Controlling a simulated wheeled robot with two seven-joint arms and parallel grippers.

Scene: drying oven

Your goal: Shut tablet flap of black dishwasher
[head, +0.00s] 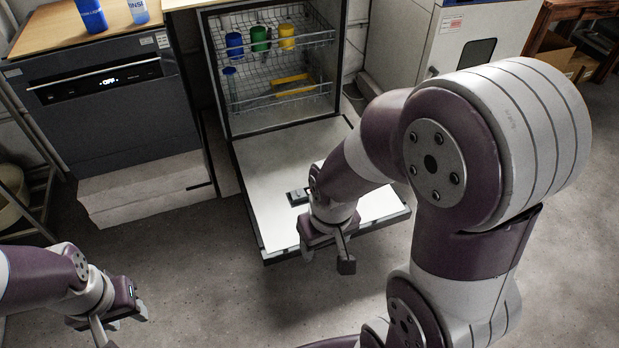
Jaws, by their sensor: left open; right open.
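The open dishwasher (219,83) has dark edges and a lit inside with wire racks. Its door (268,190) is folded down, pale inner face up, with a dark rim. A small dark tablet compartment (297,196) sits on the inner door face, just left of my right wrist. It is too small to tell how its flap stands. My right gripper (326,256) is open and empty, over the door's front edge, nearer to me than the compartment. My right arm covers the door's right part. My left gripper (119,324) is open and empty at lower left, away from the door.
Blue, green and yellow cups (260,38) stand in the upper rack, with yellow pieces (292,84) below. A dark closed appliance (108,103) with a lit display stands left under a wooden worktop (50,33). A white cabinet (478,32) stands right. The floor (200,270) between my grippers is clear.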

